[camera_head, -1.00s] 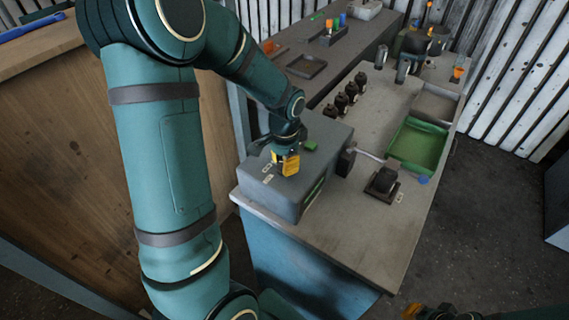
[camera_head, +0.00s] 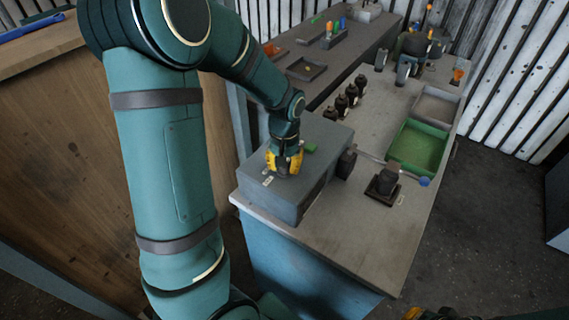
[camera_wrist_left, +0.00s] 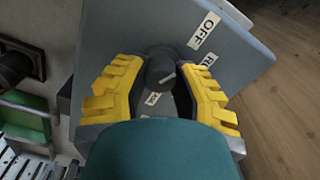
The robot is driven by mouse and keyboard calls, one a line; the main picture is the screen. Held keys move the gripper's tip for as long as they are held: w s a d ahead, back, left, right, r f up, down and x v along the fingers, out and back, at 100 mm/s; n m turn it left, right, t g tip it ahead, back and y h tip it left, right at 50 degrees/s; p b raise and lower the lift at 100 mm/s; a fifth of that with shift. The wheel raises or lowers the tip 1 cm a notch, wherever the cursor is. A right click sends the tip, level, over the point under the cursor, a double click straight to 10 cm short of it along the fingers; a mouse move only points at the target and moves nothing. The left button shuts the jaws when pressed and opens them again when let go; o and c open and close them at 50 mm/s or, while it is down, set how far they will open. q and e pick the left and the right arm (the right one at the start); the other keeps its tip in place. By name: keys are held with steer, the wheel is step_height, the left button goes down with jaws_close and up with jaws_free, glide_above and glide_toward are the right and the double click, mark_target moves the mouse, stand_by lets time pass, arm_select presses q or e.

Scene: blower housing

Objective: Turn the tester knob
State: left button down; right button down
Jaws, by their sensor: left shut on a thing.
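The tester (camera_head: 270,205) is a grey box on the near left part of the workbench. Its dark round knob (camera_wrist_left: 161,68) has a pale pointer line and sits on the top face, with an OFF label (camera_wrist_left: 204,30) and other partly hidden labels around it. My left gripper (camera_head: 285,168) points down at the top of the tester, and in the left wrist view its yellow fingers (camera_wrist_left: 160,80) are on both sides of the knob, shut on it. In the head view the knob is mostly hidden by the fingers. My right gripper (camera_head: 430,314) shows only in part at the bottom edge.
A green part (camera_head: 311,148) is on top of the tester behind the gripper. A dark block on a base (camera_head: 384,184), a green tray (camera_head: 418,147) and several dark bottles (camera_head: 342,103) stand on the workbench (camera_head: 330,250). The bench's front right is clear.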

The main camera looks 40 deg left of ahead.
arm_select(q)
steer(key=shift+f+n, duration=0.1)
steer(key=shift+n, duration=0.3)
steer(key=c, duration=0.6)
jaws_free()
steer(key=shift+c, duration=0.2)
step_height(320, 180, up, 12)
steer(key=shift+s, duration=0.1)
stand_by(0.4)
